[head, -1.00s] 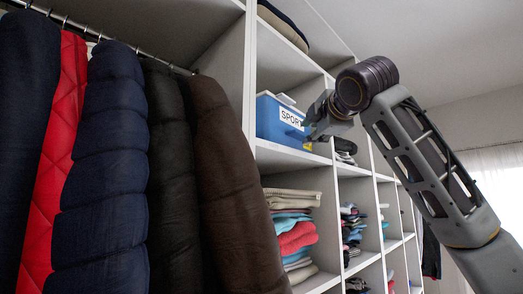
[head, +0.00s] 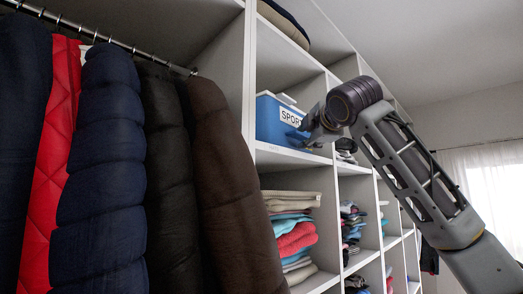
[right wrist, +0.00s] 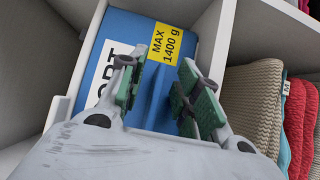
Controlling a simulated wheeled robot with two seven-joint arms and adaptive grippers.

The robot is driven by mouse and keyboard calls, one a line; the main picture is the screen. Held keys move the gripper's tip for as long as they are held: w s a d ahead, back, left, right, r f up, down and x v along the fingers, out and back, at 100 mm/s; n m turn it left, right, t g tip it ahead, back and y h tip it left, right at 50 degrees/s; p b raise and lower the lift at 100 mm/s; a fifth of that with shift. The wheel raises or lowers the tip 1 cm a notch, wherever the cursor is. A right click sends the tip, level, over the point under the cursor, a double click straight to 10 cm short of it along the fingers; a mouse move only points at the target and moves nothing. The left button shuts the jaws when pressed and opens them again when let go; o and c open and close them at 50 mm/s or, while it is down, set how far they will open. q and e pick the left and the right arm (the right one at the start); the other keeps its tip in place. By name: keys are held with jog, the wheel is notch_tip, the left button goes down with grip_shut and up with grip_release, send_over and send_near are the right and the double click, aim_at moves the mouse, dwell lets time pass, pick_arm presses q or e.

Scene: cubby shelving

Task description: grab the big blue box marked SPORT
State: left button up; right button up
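The big blue box (head: 279,120) with a white SPORT label stands in a shelf cubby, upright, in the head view. A yellow "MAX 1400 g" sticker shows on the box (right wrist: 140,20) in the right wrist view. My right gripper (head: 312,130) is at the box's right side in the head view and hides part of it. In the right wrist view my right gripper (right wrist: 161,95) is open, its green-padded fingers spread on both sides of a blue upright ridge in front of the box face. I cannot tell whether the fingers touch it. My left gripper is not in view.
White shelf boards and dividers (head: 249,75) frame the box closely. Folded clothes (head: 293,235) fill the cubby below. Hanging coats (head: 105,170) occupy the left. In the right wrist view, folded textiles (right wrist: 253,100) lie to the right of the fingers.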

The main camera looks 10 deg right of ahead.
jog(key=shift+c, duration=0.3)
grip_shut()
jog(key=shift+r, duration=0.2)
notch_tip(320, 180, up, 10)
jog(key=shift+f, duration=0.15)
dwell(1.0)
dwell(0.6)
